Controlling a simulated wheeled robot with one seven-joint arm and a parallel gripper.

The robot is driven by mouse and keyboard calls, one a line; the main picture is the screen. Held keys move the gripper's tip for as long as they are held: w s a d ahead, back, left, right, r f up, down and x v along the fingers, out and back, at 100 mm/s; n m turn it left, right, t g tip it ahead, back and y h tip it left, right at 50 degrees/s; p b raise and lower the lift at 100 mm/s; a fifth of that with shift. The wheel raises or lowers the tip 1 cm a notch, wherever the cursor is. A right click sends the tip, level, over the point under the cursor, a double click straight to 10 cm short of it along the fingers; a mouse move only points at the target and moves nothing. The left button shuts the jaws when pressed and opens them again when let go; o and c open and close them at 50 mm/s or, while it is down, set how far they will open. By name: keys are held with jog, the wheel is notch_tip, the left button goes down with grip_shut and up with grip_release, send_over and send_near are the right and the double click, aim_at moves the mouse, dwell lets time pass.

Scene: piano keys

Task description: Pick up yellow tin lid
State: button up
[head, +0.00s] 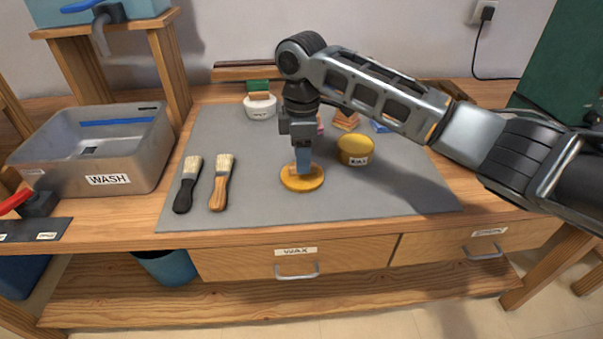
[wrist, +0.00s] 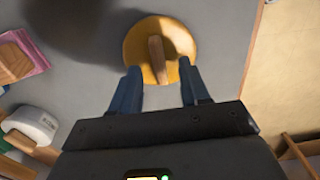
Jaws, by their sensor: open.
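A flat yellow round lid (head: 302,181) with an upright wooden grip bar lies on the grey mat, near the middle. In the wrist view the yellow lid (wrist: 132,45) and its wooden bar (wrist: 157,60) are at the top centre. My gripper (head: 303,168) is open and pointing down directly over the lid. In the wrist view its blue fingers (wrist: 159,72) stand on either side of the bar, with gaps visible. I cannot tell whether the fingertips touch the lid. A yellow labelled tin (head: 355,152) stands to the right of the lid.
Two brushes (head: 219,184) lie to the left on the grey mat (head: 259,208). A metal WASH basin (head: 98,160) stands farther left. A white container (head: 260,107) and small blocks (head: 345,119) are behind. The mat's front strip is clear.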

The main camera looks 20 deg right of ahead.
jog(key=shift+d+f, duration=0.1)
jog(key=shift+f, duration=1)
grip_shut()
